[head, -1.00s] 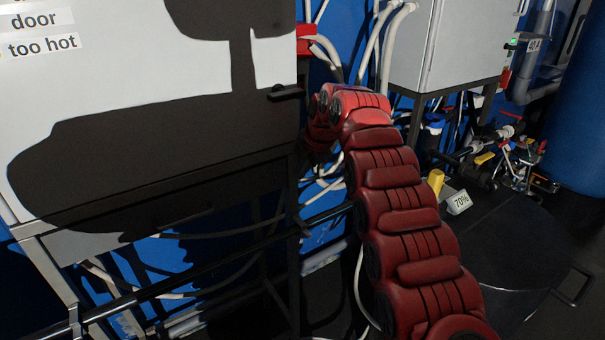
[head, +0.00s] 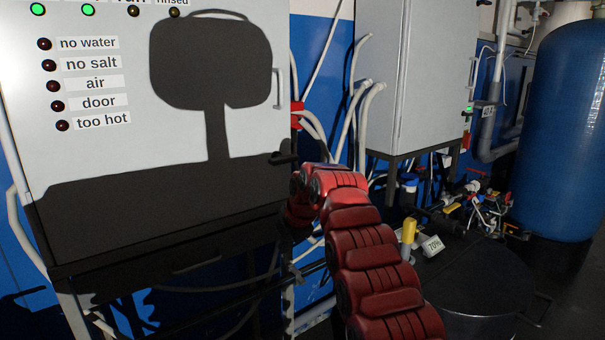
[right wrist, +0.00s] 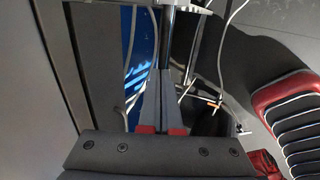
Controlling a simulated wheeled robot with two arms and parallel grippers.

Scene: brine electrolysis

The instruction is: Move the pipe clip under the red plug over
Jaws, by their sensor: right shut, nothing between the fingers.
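My right arm (head: 365,255) reaches in from the bottom of the head view, its far end bending beside the right edge of the white cabinet (head: 100,160). My right gripper (right wrist: 165,82) shows in the right wrist view, its grey fingers shut and empty, pointing along a dark upright pole (right wrist: 167,45). In the head view the gripper itself is hidden. A red part (head: 296,114) that may be the red plug sits at the cabinet's right edge, above my arm, with pale hoses beside it. I cannot make out the pipe clip. My left gripper is out of view.
A second grey cabinet (head: 405,75) on dark legs stands behind to the right. A yellow-topped item (head: 408,231) and a 70% label (head: 433,245) are right of my arm. Pipes and fittings (head: 470,205) and a large blue tank (head: 570,130) stand farther right.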

